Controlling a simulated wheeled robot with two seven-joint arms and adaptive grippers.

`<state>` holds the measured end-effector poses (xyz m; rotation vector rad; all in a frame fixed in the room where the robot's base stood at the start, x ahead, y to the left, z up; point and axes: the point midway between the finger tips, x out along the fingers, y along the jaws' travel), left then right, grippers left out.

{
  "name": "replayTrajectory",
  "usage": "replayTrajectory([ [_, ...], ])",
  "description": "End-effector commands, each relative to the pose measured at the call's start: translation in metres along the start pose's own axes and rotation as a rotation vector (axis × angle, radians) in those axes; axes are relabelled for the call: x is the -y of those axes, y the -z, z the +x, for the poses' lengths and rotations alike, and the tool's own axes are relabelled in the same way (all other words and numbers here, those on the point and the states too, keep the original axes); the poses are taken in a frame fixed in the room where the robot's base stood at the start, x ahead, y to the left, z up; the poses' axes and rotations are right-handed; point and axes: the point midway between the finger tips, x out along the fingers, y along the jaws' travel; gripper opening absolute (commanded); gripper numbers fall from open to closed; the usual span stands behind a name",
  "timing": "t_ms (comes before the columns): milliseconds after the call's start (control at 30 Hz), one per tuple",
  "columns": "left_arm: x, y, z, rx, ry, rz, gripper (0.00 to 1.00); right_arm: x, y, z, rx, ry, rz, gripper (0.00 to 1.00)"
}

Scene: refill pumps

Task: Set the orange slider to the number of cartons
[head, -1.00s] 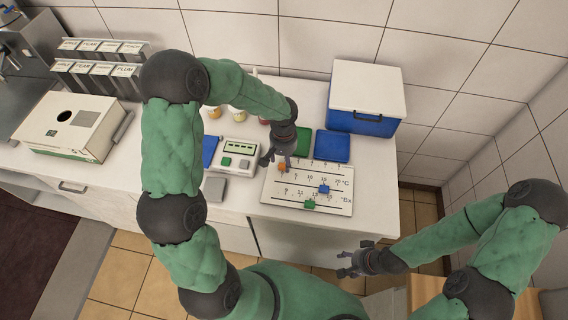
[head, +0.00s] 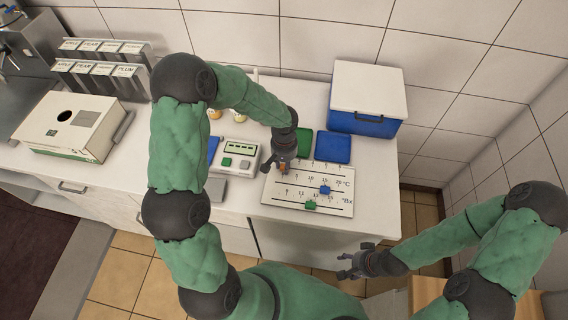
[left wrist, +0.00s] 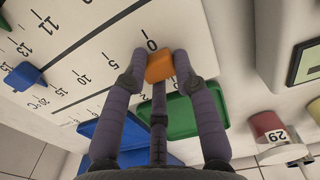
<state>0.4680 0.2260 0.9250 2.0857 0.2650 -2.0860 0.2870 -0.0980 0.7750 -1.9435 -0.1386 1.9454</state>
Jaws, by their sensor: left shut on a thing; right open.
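The white slider board (head: 270,200) lies on the counter with several scales. The orange slider (left wrist: 160,66) is between the fingers of my left gripper (left wrist: 160,62), which is shut on it. In the left wrist view it sits near the 0 mark at one end of its scale. In the head view my left gripper (head: 282,168) mostly covers it. A blue slider (head: 325,190) and a green slider (head: 310,205) are on the lower scales. My right gripper (head: 352,266) is open and empty, in front of the counter. I cannot make out any cartons with certainty.
A blue box with a white lid (head: 368,96) stands at the back right. Green and blue pads (head: 332,147) lie behind the board. A device with a display (head: 238,153) is left of it, and a large white box (head: 70,126) stands further left.

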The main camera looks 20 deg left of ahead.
Motion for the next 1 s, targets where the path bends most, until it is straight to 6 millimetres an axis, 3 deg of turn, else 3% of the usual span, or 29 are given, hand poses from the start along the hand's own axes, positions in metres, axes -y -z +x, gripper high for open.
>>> replayTrajectory([
  [167,-0.025,0.001,0.002,-0.003,0.000,0.007,0.00,-0.003,0.000,0.010,0.000,0.000,0.000,0.57],
  [400,-0.086,0.001,0.003,-0.002,0.000,0.007,0.00,-0.009,0.001,0.025,0.000,0.000,0.000,0.57],
  [533,-0.109,0.001,0.002,-0.002,0.000,0.004,0.00,-0.010,0.001,0.028,0.000,0.000,0.000,0.57],
  [700,-0.120,0.000,0.000,-0.001,0.001,0.002,0.00,-0.010,0.001,0.029,0.000,0.000,0.000,0.57],
  [967,-0.120,0.000,0.000,0.000,0.001,0.001,0.00,-0.010,0.001,0.029,0.000,0.000,0.000,0.57],
  [1000,-0.120,0.000,0.000,-0.001,0.001,0.001,0.40,-0.010,0.001,0.029,0.000,0.000,0.000,0.57],
])
